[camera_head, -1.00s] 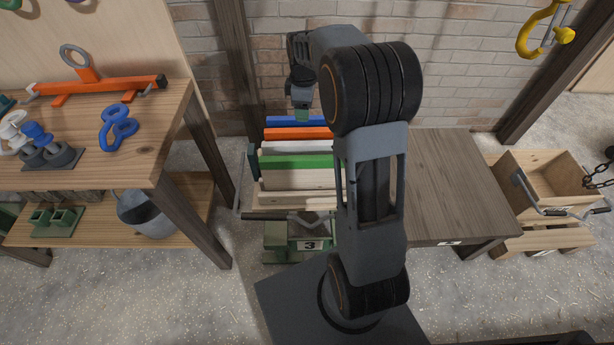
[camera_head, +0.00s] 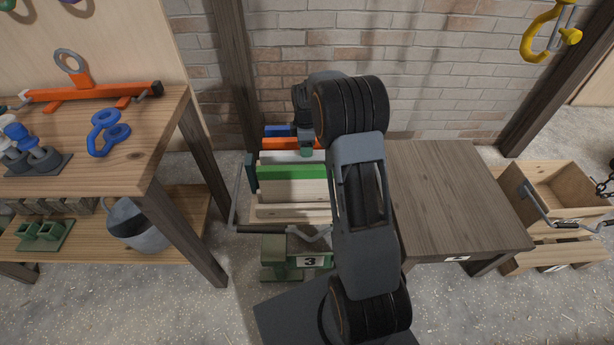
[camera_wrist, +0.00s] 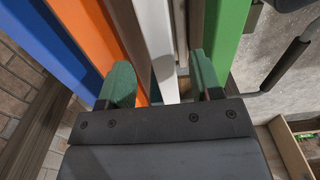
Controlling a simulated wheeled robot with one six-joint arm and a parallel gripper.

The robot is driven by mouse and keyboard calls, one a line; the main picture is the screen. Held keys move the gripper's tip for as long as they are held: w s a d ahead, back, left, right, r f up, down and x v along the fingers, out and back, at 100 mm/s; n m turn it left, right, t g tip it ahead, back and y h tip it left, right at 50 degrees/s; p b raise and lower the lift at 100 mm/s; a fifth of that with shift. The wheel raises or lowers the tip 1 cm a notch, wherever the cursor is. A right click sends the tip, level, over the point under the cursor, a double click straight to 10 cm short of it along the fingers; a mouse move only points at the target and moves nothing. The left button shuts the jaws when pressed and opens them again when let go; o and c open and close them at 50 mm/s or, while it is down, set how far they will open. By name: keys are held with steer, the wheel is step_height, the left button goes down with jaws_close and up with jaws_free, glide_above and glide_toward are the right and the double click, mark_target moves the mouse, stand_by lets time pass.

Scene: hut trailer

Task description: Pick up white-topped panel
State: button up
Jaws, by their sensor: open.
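The white-topped panel (camera_head: 286,157) stands upright in a rack between an orange-topped panel (camera_head: 284,142) and a green-topped panel (camera_head: 292,172). In the wrist view the white top edge (camera_wrist: 157,38) runs down between my two green-tipped fingers. My gripper (camera_wrist: 160,80) is open. Its left finger lies over the orange panel side and its right finger on the green panel side, with the white edge between them. In the head view my gripper (camera_head: 306,148) is just over the panel tops. Whether a finger touches the white panel is not clear.
A blue-topped panel (camera_head: 277,130) stands behind the orange one. A crank handle (camera_head: 312,234) is at the rack's front. A wooden shelf (camera_head: 110,150) stands close at left. A bare dark table (camera_head: 450,190) and a wooden crate (camera_head: 560,190) are at right.

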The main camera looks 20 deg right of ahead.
steer(key=f, duration=0.2)
steer(key=f+b, duration=0.1)
steer(key=f, duration=0.2)
steer(key=shift+s+d+b, duration=0.1)
steer(key=shift+d+b, duration=0.1)
steer(key=shift+b, duration=0.1)
jaws_close()
stand_by(1.0)
steer(key=shift+r, duration=0.15)
